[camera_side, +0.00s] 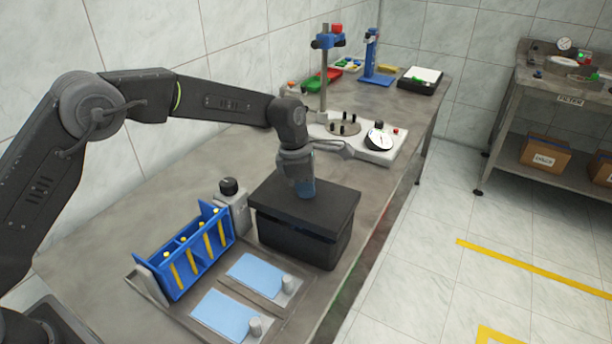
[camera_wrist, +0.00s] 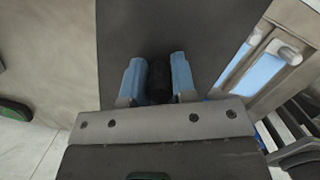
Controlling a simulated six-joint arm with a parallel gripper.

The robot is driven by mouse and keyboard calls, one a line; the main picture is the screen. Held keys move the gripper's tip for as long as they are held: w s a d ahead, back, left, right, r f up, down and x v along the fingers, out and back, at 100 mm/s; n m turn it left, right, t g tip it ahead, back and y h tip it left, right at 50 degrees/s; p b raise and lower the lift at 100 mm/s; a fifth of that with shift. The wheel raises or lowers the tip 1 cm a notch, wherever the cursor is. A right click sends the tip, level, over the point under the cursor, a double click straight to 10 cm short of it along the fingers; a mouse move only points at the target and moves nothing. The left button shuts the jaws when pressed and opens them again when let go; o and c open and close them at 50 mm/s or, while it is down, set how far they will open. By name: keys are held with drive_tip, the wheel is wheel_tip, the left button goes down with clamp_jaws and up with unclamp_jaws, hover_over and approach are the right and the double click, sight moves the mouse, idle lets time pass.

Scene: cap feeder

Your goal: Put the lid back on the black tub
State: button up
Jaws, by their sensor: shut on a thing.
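The black tub (camera_side: 297,241) stands near the front edge of the bench in the side view. Its flat dark lid (camera_side: 332,204) is over the tub's mouth and looks about level. My gripper (camera_side: 306,190) points down at the middle of the lid. In the wrist view, the blue fingers of my gripper (camera_wrist: 157,82) are shut on the lid's black knob (camera_wrist: 159,78). The lid's dark top (camera_wrist: 200,35) spreads around them and hides the tub's inside.
A blue rack (camera_side: 187,255) with yellow-topped tubes and a grey block with a black knob (camera_side: 230,187) stand left of the tub. Light blue pads (camera_side: 224,315) lie in front. A white dial device (camera_side: 377,142) is behind. The bench edge is close on the right.

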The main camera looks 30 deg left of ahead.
drive_tip(key=shift+f, duration=0.65)
drive_tip(key=shift+f, duration=0.55)
idle(0.7)
drive_tip(key=shift+f, duration=0.4)
drive_tip(key=shift+f, duration=0.7)
idle(0.8)
drive_tip(key=o, duration=1.4)
